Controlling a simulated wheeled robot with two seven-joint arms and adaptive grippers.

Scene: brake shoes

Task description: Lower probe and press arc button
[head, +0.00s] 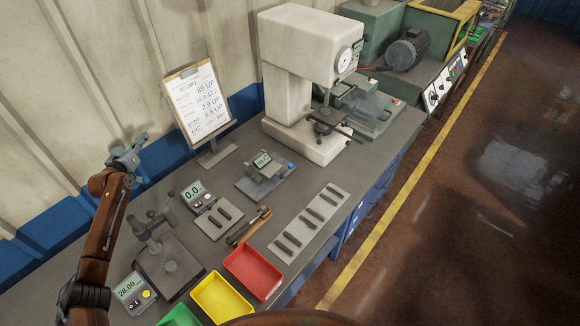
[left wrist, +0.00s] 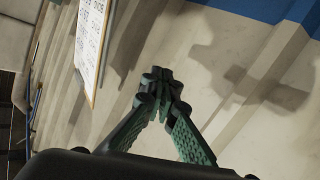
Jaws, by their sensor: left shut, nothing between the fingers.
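My left gripper (head: 130,153) is raised near the wall, up and left of the bench instruments, and touches none of them. The left wrist view shows its dark green fingers (left wrist: 160,90) closed together and empty, with the wall behind. A dark grey probe stand (head: 153,228) with a thick base and a round anvil (head: 171,267) stands at the bench's near left. In front of it is a readout box (head: 134,292) showing about 28.00, with a yellow button (head: 146,294). I cannot tell which button is the arc button. My right gripper is not in view.
A second readout (head: 195,195) shows 0.0. Red (head: 252,270), yellow (head: 222,298) and green (head: 178,318) trays line the front. Several dark bars lie on a grey plate (head: 322,203). A clipboard (head: 197,98) and a white press (head: 300,55) stand behind.

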